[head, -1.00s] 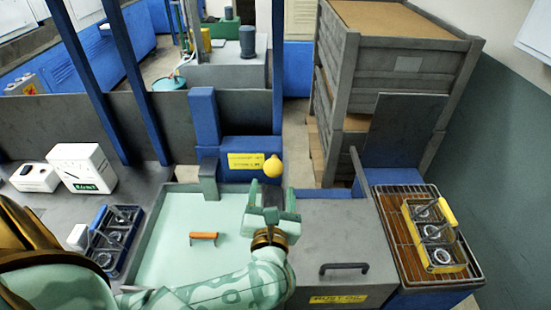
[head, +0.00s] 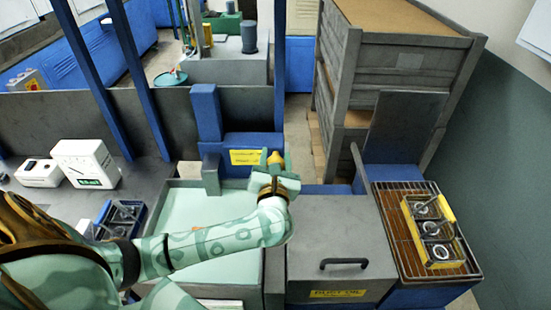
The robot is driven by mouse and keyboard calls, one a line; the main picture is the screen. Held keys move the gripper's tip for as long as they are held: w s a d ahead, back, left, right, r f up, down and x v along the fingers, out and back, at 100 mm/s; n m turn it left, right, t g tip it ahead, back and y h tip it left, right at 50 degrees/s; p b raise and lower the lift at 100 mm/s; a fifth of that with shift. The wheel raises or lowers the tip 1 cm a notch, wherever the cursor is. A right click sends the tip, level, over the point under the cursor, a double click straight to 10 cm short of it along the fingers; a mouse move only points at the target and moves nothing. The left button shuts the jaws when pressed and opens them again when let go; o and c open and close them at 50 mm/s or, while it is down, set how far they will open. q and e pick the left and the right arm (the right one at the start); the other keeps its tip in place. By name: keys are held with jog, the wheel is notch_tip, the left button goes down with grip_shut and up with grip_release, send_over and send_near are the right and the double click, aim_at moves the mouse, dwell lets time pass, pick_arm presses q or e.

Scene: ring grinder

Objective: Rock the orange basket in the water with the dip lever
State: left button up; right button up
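The dip lever's yellow ball knob (head: 275,159) shows in front of the blue housing with a yellow label (head: 245,157), behind the water tank. My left gripper (head: 273,165) is at the knob, with its fingertips around or beside it. I cannot tell whether they are closed on it. The tank (head: 190,205) holds pale green water. My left forearm crosses over it and hides nearly all of the orange basket; only a sliver of orange (head: 200,226) shows above the arm. My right gripper is not in view.
A grey lidded box (head: 335,235) with a dark handle stands right of the tank. A yellow basket with rings (head: 432,232) sits on a rack (head: 385,215) further right. A blue basket (head: 120,216) and white devices (head: 85,163) are at the left.

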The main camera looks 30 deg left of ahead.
pick_arm(q)
jog(key=c, duration=0.4)
jog(key=s+d+f+b, duration=0.1)
jog(key=f+b, duration=0.2)
jog(key=b, duration=0.1)
jog(key=s+d+f+t+y+b, duration=0.1)
jog(key=s+f+b, duration=0.1)
jog(key=f+b, duration=0.1)
jog(key=s+d+f+t+b, duration=0.1)
jog(key=f+b, duration=0.3)
jog(key=b, duration=0.1)
jog(key=shift+s, duration=0.3)
jog(key=shift+r, duration=0.1)
jog(key=o, duration=1.4)
jog(key=shift+r, duration=0.1)
jog(key=v, duration=0.5)
jog(key=b+v, duration=0.1)
jog(key=v, duration=0.5)
jog(key=b+v, duration=0.1)
jog(key=v, duration=0.4)
jog(key=shift+s+f, duration=0.1)
jog(key=shift+f, duration=0.3)
